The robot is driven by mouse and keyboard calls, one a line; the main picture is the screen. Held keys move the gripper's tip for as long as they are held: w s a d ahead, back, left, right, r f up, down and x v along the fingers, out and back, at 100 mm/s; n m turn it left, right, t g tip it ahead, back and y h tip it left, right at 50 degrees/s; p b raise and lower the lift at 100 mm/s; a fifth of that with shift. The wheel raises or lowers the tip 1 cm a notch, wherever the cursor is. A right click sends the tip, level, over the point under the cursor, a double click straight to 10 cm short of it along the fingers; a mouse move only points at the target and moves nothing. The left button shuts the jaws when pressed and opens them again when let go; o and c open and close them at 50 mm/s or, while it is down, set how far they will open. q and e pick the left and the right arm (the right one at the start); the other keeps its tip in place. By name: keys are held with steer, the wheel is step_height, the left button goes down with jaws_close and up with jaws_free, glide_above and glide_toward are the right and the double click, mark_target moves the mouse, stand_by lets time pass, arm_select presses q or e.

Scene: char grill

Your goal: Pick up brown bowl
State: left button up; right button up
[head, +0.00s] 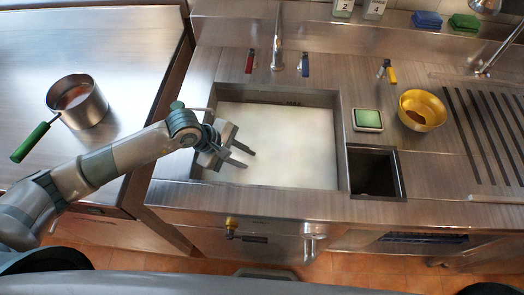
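A round golden-yellow bowl (432,101) with a brown patch inside stands upright on the steel counter at the right. No other bowl is in view, and none is plainly brown outside. My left gripper (245,156) is over the left part of the basin, far to the left of the bowl. Its two fingers are apart with nothing between them. My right gripper does not show.
A white-filled basin (290,150) lies below my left gripper. A dark square well (374,177) and a green-topped box (367,119) lie left of the bowl; a slatted grill (485,135) lies right. A pot (77,101) with a green handle stands far left. Taps line the back.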

mark_target(262, 152)
arm_select(q)
steer(key=shift+w+d+f+p, duration=0.1)
steer(key=shift+d+f+p, duration=0.25)
steer(key=shift+f+p, duration=0.2)
steer(key=shift+p+x, duration=0.55)
steer(key=shift+x, duration=1.25)
steer(key=shift+a+f, duration=0.1)
steer(key=shift+a, duration=0.05)
jaws_close()
